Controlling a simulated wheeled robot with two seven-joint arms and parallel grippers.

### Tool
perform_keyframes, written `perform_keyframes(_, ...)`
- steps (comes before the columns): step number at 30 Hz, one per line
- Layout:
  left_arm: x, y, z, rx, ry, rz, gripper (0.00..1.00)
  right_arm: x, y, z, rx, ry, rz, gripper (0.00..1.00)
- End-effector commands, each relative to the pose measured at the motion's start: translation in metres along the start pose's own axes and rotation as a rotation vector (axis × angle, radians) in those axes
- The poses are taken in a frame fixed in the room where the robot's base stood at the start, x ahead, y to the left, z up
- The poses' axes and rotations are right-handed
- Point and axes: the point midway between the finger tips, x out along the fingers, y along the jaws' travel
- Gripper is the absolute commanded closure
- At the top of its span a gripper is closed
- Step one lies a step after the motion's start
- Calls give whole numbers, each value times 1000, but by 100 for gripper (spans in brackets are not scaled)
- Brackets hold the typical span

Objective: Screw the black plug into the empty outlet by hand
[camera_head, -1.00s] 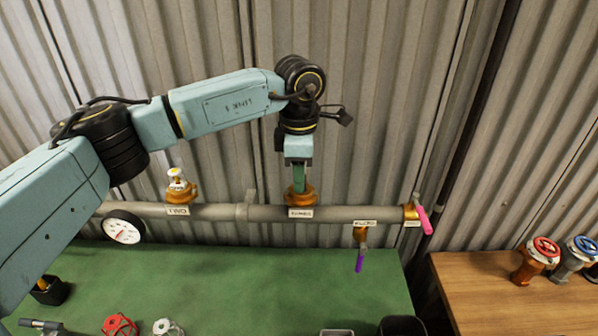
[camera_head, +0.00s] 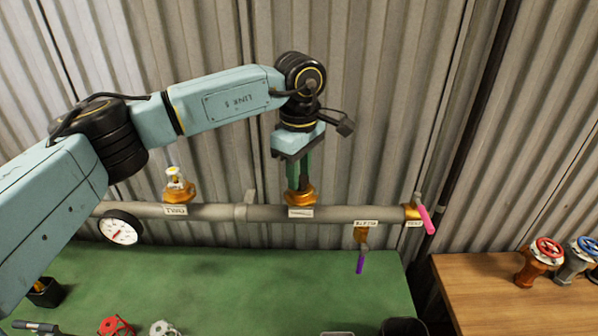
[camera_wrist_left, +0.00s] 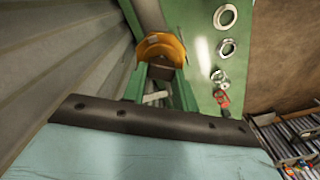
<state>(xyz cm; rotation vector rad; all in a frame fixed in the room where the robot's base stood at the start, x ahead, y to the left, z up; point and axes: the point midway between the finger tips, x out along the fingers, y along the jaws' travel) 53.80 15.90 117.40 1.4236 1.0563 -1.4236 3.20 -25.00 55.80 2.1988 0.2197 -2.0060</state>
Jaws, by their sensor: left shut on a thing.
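The brass outlet (camera_head: 300,197) stands up from the grey pipe (camera_head: 337,214) at the middle, above a small label. My left gripper (camera_head: 299,180) points down right over it, its green fingers shut on a dark piece, likely the black plug, at the outlet's mouth. In the left wrist view the brass outlet (camera_wrist_left: 160,44) shows just beyond my left gripper (camera_wrist_left: 160,84), with the dark plug (camera_wrist_left: 162,73) between the fingers. The fingers hide much of the plug, and I cannot tell how deep it sits. My right gripper is not in view.
On the pipe are a brass outlet with a white-and-yellow top (camera_head: 176,186), a gauge (camera_head: 121,229), a purple lever (camera_head: 360,264) and a pink lever (camera_head: 427,219). Corrugated metal is behind. The green bench (camera_head: 240,285) is mostly clear; a wooden table (camera_head: 490,290) is at right.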

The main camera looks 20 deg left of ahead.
Motion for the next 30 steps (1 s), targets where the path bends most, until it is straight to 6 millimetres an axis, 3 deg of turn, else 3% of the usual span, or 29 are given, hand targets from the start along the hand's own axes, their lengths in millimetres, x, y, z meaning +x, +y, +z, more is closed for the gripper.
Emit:
perform_keyframes(9,-1,3,1,376,0,4,95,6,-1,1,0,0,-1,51)
perform_keyframes(22,-1,3,1,444,0,5,95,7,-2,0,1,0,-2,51)
perform_keyframes(30,-1,4,2,759,1,5,95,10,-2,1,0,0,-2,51)
